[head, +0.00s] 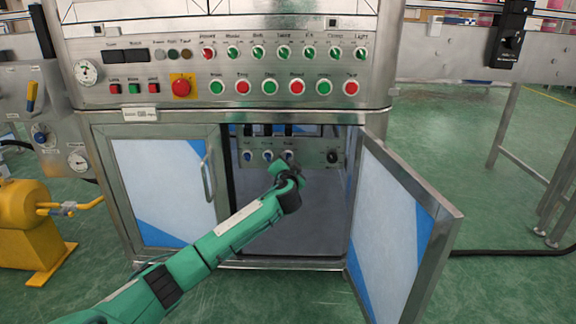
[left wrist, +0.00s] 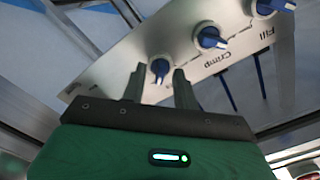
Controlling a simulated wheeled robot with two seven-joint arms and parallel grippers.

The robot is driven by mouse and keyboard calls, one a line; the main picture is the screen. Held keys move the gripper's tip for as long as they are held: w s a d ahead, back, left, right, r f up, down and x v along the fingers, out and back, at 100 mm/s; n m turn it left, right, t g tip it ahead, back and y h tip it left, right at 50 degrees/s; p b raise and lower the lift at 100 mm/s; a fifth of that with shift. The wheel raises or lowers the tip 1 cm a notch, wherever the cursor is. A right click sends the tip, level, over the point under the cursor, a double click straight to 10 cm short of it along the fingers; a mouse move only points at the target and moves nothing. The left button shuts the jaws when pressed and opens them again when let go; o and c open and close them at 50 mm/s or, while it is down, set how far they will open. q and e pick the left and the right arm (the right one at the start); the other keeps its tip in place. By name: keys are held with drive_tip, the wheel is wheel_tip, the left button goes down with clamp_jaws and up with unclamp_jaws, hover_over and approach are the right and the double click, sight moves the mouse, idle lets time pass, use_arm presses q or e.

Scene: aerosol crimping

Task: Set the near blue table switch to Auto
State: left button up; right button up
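A grey switch panel (head: 310,157) with three blue knobs sits inside the open cabinet. The blue knob at the right of the three (head: 288,154) is just above my left gripper (head: 290,172) in the head view. In the left wrist view this knob (left wrist: 160,68) shows between and just beyond the two fingertips of my left gripper (left wrist: 159,76), which are apart with nothing held. I cannot tell whether they touch it. Its label is hidden by the gripper. The Crimp knob (left wrist: 210,38) and Fill knob (left wrist: 265,6) lie farther along the panel. My right gripper is not in view.
The cabinet's right door (head: 395,230) stands swung open, and its left door (head: 165,190) is closed beside the opening. A black knob (head: 332,156) sits at the panel's right end. Above is a console with rows of buttons and green switches (head: 232,53).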

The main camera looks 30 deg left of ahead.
use_arm(q)
drive_tip(key=shift+c, duration=0.4)
clamp_jaws()
